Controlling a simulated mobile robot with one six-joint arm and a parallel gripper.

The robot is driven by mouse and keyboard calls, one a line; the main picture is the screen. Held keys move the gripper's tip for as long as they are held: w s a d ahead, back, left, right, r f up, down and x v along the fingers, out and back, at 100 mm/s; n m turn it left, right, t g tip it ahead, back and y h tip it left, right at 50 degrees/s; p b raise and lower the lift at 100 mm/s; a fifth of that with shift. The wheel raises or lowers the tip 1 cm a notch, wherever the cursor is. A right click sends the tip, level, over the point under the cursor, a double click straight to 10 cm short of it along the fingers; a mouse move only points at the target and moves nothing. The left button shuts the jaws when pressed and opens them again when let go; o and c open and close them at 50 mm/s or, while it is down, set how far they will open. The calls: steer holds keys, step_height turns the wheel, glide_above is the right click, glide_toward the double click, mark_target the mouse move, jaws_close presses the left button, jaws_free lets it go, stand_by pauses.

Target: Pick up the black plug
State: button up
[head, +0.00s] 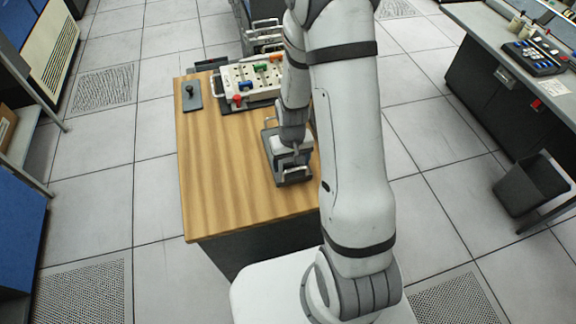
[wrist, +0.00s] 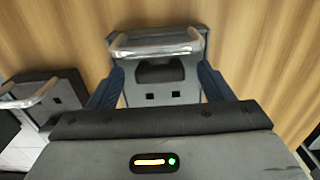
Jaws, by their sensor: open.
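What looks like the black plug (head: 188,89) is a small dark knob standing upright on a flat dark plate at the far left corner of the wooden table, in the head view. It does not show in the wrist view. My gripper (head: 290,165) is well to its right and nearer, low over the right side of the table. In the wrist view my gripper (wrist: 160,85) is open, its two blue fingers on either side of a grey unit with a chrome handle (wrist: 157,43). I cannot tell whether they touch it. Nothing is held.
A white board (head: 250,80) with red, blue, green and orange plugs stands at the table's back. Another handled unit (wrist: 45,100) shows left in the wrist view. The wooden table (head: 220,170) is bare at left and front. A bin (head: 531,184) stands on the floor at right.

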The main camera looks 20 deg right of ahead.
steer(key=c, duration=0.9)
steer(key=shift+r, duration=0.1)
steer(key=shift+c, duration=0.2)
step_height(320, 180, up, 10)
steer(key=b, duration=0.1)
step_height(320, 180, up, 5)
steer(key=p, duration=0.4)
glide_above(291, 163)
steer(key=shift+b, duration=0.3)
stand_by(0.3)
steer(key=shift+s, duration=0.1)
